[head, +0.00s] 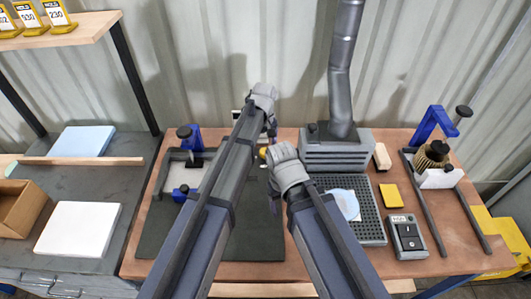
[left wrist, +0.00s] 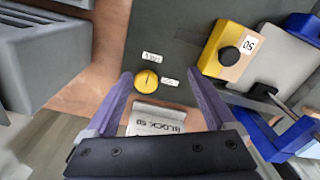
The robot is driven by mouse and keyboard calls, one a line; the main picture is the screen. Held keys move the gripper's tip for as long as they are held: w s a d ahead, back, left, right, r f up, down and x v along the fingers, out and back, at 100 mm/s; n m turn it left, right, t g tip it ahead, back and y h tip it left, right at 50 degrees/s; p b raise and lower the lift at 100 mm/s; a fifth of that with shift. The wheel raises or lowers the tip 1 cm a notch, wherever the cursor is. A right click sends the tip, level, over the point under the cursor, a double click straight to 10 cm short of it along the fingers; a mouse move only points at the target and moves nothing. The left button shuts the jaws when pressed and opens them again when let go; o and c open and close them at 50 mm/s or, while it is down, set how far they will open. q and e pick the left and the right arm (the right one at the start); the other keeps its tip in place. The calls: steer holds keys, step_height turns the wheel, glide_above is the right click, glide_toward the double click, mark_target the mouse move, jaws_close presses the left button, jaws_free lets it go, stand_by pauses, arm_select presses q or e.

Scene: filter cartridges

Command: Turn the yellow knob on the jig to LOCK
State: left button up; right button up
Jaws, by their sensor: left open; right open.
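The yellow knob (left wrist: 147,79) shows in the left wrist view as a round disc with a dark line running roughly up and down the picture. One small white label (left wrist: 152,57) is above it and another (left wrist: 170,82) is to its right; their words are too small to read surely. My left gripper (left wrist: 160,92) is open, its fingers on either side of the knob and apart from it. In the head view my left gripper (head: 271,130) is over the back of the dark mat, partly hidden by my arms. My right gripper (head: 275,203) is lower, open and empty.
A yellow block with a black knob (left wrist: 222,45) and blue clamps (head: 190,137) are near. A grey ducted box (head: 340,150) and perforated tray (head: 372,220) are right of my arms.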

arm_select(q)
steer(key=n, duration=0.2)
glide_above(265, 151)
steer(key=shift+w+f, duration=0.2)
steer(key=shift+f, duration=0.3)
steer(key=shift+s+f+b, duration=0.1)
steer(key=shift+f+b, duration=0.05)
steer(key=shift+b, duration=0.25)
step_height(265, 151, down, 8)
steer(key=b, duration=0.7)
steer(key=shift+r+b, duration=0.2)
steer(key=shift+b, duration=0.1)
arm_select(e)
step_height(265, 151, down, 9)
steer(key=shift+r, duration=0.1)
arm_select(q)
steer(key=c, duration=1.4)
